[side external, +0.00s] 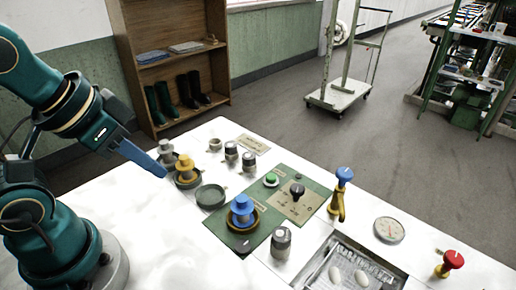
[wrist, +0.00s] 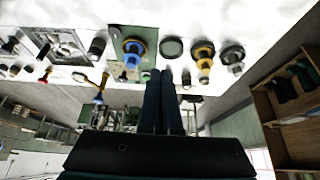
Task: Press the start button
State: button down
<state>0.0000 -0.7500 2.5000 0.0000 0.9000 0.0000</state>
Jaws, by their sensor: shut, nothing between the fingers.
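The green button (side external: 271,179), the likely start button, sits on a dark green panel (side external: 222,227) in the side view. A black knob (side external: 297,189) is to its right, on a beige plate. My gripper (side external: 160,171) is shut and empty, with its blue fingers pointing down to the right. It is in the air at the left end of the white table, well left of the button and apart from it.
A blue knobbed piece (side external: 242,210) stands on the panel's near-left part. A blue-topped yellow valve (side external: 341,190), gauge (side external: 389,229) and red knob (side external: 452,260) are further right.

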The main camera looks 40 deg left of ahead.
jog(key=w+a+r+m+t+y, duration=0.2)
jog(key=w+a+r+m, duration=0.2)
jog(key=w+m, duration=0.35)
jog(key=m+t, duration=0.1)
jog(key=m, duration=1.6)
send_over(271, 178)
notch_tip(271, 178, down, 7)
jog(key=shift+s+d+f, duration=0.1)
jog(key=shift+s+f, duration=0.1)
jog(key=shift+s, duration=0.1)
jog(key=shift+f, duration=4.4)
